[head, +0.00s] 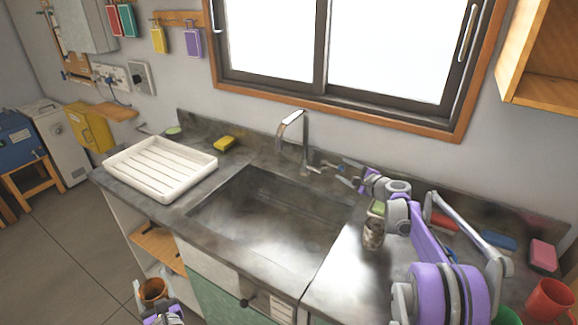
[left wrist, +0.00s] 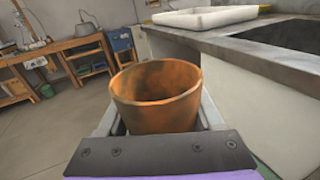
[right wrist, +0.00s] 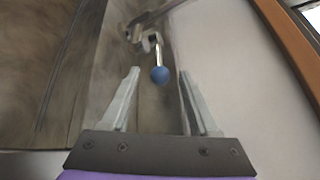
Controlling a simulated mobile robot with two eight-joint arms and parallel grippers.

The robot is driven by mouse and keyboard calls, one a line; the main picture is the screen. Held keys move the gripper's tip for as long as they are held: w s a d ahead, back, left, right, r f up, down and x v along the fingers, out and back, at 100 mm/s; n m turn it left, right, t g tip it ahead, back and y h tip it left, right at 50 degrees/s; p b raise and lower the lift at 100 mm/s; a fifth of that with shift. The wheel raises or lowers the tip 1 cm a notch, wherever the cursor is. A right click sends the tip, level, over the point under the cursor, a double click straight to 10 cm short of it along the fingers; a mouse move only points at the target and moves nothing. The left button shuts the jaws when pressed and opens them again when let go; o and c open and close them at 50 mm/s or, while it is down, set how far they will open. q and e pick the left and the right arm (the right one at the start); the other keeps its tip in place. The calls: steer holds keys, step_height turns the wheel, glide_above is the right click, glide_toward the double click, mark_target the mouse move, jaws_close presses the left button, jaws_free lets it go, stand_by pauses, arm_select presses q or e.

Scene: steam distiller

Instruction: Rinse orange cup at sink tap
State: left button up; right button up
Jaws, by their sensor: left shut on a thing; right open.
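The orange cup (head: 152,289) is low at the front left in the head view, below counter height. My left gripper (head: 164,313) is shut on it. The sink tap (head: 292,125) arches at the back of the sink basin (head: 270,212). My right gripper (head: 356,181) is open beside the tap's base at the back edge. In the right wrist view a lever with a blue ball knob (right wrist: 159,75) shows ahead, between the open fingers (right wrist: 158,100).
A white drying rack (head: 160,165) and a yellow sponge (head: 223,143) are left of the sink. A jar (head: 373,233) stands right of the basin, close to my right arm. Another orange-red cup (head: 549,300) and several coloured blocks (head: 497,242) are at the right. The basin looks empty.

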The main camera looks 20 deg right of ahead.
mark_target(334, 166)
steer(key=shift+x, duration=1.3)
jaws_close()
stand_by(0.5)
